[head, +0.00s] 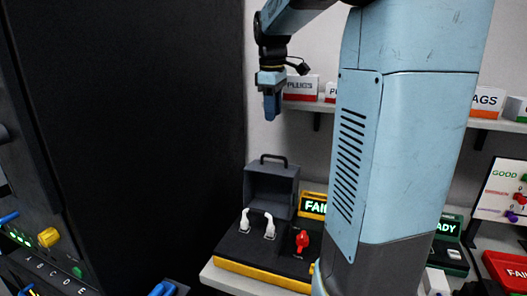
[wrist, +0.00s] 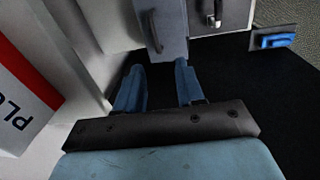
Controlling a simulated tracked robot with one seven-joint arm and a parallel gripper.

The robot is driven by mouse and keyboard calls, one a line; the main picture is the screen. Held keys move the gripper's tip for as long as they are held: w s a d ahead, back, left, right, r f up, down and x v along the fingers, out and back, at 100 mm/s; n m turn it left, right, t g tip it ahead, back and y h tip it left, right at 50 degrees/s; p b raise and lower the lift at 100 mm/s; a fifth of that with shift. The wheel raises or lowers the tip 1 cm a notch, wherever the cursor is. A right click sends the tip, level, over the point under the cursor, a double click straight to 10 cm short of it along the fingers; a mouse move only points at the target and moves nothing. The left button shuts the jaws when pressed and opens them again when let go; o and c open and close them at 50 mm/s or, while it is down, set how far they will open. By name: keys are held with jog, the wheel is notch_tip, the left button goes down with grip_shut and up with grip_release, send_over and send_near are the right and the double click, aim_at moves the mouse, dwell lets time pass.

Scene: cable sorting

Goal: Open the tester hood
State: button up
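The tester (head: 262,255) is a black box with a yellow front edge on the bench. Its grey hood (head: 270,188) stands raised at the back, its hollow side facing forward and a dark handle (head: 273,159) on top. Two white levers or plugs (head: 257,224) show uncovered in front of it. My gripper (head: 272,118) points down, empty, well above the hood and apart from it. In the wrist view, the fingers (wrist: 158,75) are spread with nothing between them, and the hood (wrist: 171,32) and handle (wrist: 152,32) lie beyond their tips.
A lit "FAI" display (head: 313,207) and a red knob (head: 302,240) are right of the hood. A shelf with a PLUGS box (head: 301,88) is behind my gripper. A tall black panel (head: 130,120) fills the left. My arm hides part of the bench.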

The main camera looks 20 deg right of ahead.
jog(key=f, duration=0.4)
jog(key=w+d+f, duration=0.1)
jog(key=f, duration=0.4)
jog(key=w+d+f, duration=0.1)
jog(key=f, duration=0.3)
jog(key=shift+f, duration=0.4)
grip_shut()
jog(key=shift+n, duration=0.3)
